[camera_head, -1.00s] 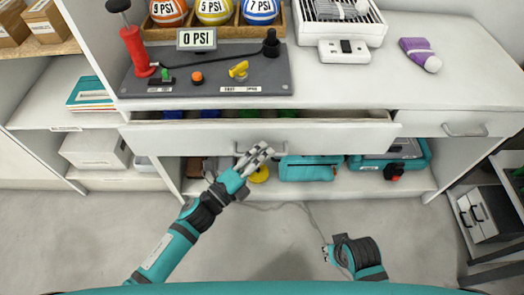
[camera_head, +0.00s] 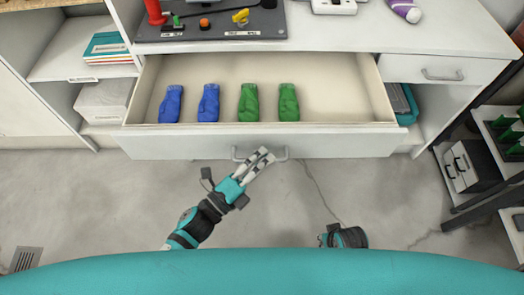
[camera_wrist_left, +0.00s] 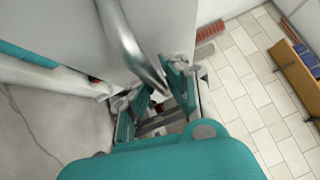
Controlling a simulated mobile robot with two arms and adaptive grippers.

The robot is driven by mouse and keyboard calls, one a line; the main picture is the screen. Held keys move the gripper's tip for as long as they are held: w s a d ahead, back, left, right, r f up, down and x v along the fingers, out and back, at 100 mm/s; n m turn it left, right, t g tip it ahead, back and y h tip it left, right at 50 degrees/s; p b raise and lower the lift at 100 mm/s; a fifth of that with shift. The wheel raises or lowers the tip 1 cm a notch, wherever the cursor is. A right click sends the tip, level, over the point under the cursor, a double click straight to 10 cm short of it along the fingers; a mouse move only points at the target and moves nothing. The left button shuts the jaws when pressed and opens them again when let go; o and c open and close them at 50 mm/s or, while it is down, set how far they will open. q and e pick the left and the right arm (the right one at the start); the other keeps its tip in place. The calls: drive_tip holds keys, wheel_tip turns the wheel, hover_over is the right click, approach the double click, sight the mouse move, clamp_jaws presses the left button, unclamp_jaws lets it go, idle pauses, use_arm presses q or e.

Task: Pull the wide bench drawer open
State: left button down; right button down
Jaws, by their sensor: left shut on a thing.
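The wide bench drawer (camera_head: 190,146) is pulled well out from under the white bench top in the head view. Its inside shows two blue and two green glove-like items near the front. My left gripper (camera_head: 264,157) is at the drawer's bar handle (camera_head: 280,155), shut on it. In the left wrist view the metal handle (camera_wrist_left: 132,45) runs down between the fingers of my left gripper (camera_wrist_left: 160,95). My right gripper (camera_head: 325,238) is low in the head view, apart from the drawer; its fingers are too small to judge.
A narrower drawer (camera_head: 440,70) at the right is shut. A dark shelf rack (camera_head: 480,165) stands at the far right. Open shelves (camera_head: 85,65) are at the left. The floor (camera_head: 330,185) in front of the drawer is clear.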

use_arm(q)
drive_tip(key=shift+s+a+f, duration=0.1)
drive_tip(key=shift+s+f, duration=0.25)
drive_tip(key=shift+s, duration=0.15)
use_arm(e)
drive_tip(key=shift+s+f, duration=0.1)
drive_tip(key=shift+f, duration=0.05)
use_arm(q)
drive_tip(key=c, duration=1.4)
unclamp_jaws()
drive_tip(key=shift+r, duration=0.2)
use_arm(e)
drive_tip(key=shift+s, duration=0.1)
drive_tip(key=shift+s, duration=0.15)
use_arm(q)
drive_tip(key=v, duration=1.2)
